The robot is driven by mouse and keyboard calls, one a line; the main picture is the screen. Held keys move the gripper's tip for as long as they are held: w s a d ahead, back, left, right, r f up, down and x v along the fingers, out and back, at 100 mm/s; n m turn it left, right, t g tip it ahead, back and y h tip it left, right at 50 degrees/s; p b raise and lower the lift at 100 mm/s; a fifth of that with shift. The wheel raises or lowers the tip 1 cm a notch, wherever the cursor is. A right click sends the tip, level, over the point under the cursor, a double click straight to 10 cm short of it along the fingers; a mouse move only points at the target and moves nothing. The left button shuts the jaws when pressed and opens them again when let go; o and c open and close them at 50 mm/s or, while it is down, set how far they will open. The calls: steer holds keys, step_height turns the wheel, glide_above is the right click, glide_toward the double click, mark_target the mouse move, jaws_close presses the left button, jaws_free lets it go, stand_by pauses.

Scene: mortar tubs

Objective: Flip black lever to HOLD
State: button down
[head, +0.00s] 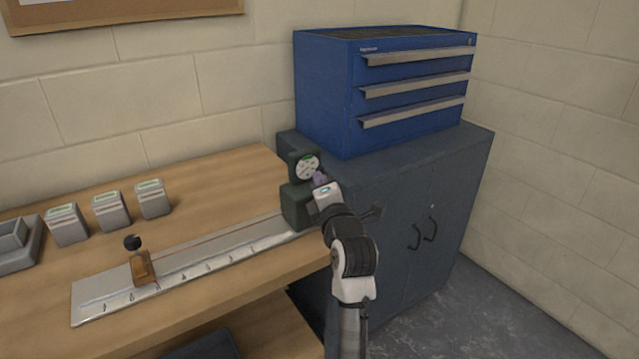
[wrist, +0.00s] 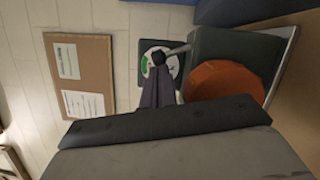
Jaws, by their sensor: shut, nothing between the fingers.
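A dark green device (head: 297,205) stands at the right end of the bench, with a round pale dial (head: 307,167) that has a green mark. In the wrist view the dial (wrist: 146,71) sits behind a black ball-ended lever (wrist: 178,50), whose grey rod runs right to the device. My gripper (head: 319,176) is at the device's front, just below the dial. Its shut, empty fingers (wrist: 157,76) reach up to the black ball in the wrist view; I cannot tell whether they touch it. The lever is hidden or too small in the head view. No HOLD lettering is readable.
An orange-red disc (wrist: 222,84) is on the device beside my fingers. A metal rail (head: 200,262) with a brown, black-knobbed slider (head: 143,267) runs left. Several grey boxes (head: 110,211) stand behind it. A blue drawer chest (head: 325,90) sits on a dark cabinet (head: 400,190) at right.

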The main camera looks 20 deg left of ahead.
steer(key=shift+w+d+r+m+p, duration=0.15)
steer(key=shift+m+p, duration=0.1)
steer(key=shift+m, duration=0.15)
steer(key=shift+w+r+m+p, duration=0.1)
steer(key=shift+r+m+p, duration=0.1)
steer(key=shift+m, duration=0.2)
steer(key=m+p, duration=0.1)
steer(key=w+d+m+g+p, duration=0.1)
steer(key=m, duration=0.1)
steer(key=w+r+m+h+p, duration=0.1)
steer(key=m, duration=0.1)
steer(key=shift+d+g, duration=0.25)
steer(key=shift+g, duration=0.15)
steer(key=shift+s+r, duration=0.1)
